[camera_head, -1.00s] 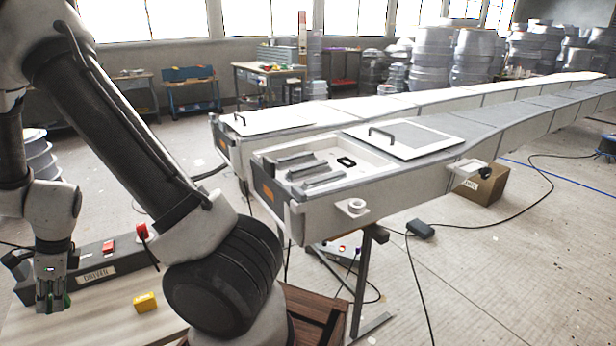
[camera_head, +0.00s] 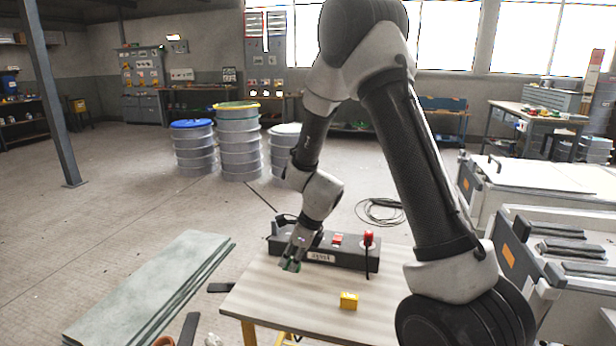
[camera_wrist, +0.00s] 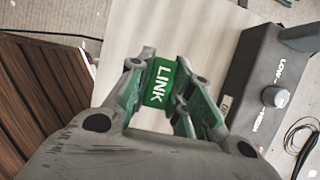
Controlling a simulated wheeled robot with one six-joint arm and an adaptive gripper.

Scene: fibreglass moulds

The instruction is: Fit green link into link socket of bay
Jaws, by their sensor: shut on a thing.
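The green link (camera_wrist: 160,82), a green block lettered LINK, sits between the fingers of my gripper (camera_wrist: 163,95) in the wrist view. My gripper is shut on it. In the head view my gripper (camera_head: 291,264) hangs above the left part of the pale table, with a bit of the green link (camera_head: 290,267) showing at its tips. The open bay (camera_head: 560,235) is at the right edge of the head view, well away from my gripper and cut off by the frame. I cannot make out the link socket in it.
A dark control box (camera_head: 343,255) with red parts stands on the table (camera_head: 270,305), close beside my gripper. Grey boards (camera_head: 150,290) lie left of the table. Drums (camera_head: 238,145) stand behind on open floor.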

